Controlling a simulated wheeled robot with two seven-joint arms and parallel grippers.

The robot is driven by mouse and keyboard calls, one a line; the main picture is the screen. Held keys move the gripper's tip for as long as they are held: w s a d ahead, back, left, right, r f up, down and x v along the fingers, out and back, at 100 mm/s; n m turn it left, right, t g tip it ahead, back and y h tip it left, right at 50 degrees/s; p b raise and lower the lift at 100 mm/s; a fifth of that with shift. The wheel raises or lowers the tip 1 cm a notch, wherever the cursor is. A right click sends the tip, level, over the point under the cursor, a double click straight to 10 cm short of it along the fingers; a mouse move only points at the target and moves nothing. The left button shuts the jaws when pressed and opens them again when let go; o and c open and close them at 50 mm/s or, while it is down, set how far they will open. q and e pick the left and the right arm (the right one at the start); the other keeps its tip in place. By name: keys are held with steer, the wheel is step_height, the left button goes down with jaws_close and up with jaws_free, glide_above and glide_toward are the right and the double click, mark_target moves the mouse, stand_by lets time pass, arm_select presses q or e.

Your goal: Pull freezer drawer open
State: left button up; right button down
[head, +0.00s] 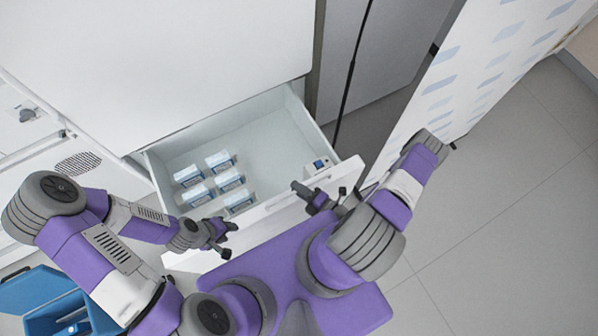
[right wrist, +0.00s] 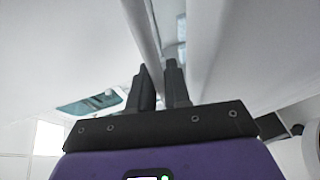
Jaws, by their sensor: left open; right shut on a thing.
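The white freezer drawer (head: 262,130) is pulled out from the white freezer, so its inside shows from above. Its front panel (head: 345,173) faces my body. My right gripper (head: 306,190) is at the drawer front and shut on the drawer handle (head: 284,203). In the right wrist view, a pale bar, the handle (right wrist: 143,30), runs up from between the two dark fingers (right wrist: 160,85). My left gripper (head: 229,238) is open and empty, in front of the left part of the drawer front.
Several small white boxes with blue labels (head: 222,160) lie in the drawer's left part, and another box (head: 317,166) is at its right. A blue open box (head: 45,296) stands at lower left. A white patterned panel (head: 470,70) stands at right. Floor at right (head: 500,210) is clear.

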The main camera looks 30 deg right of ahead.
steer(key=c, duration=1.4)
jaws_free()
steer(key=shift+c, duration=0.2)
steer(key=v, duration=0.7)
steer(key=shift+s+d, duration=0.15)
steer(key=shift+s, duration=0.1)
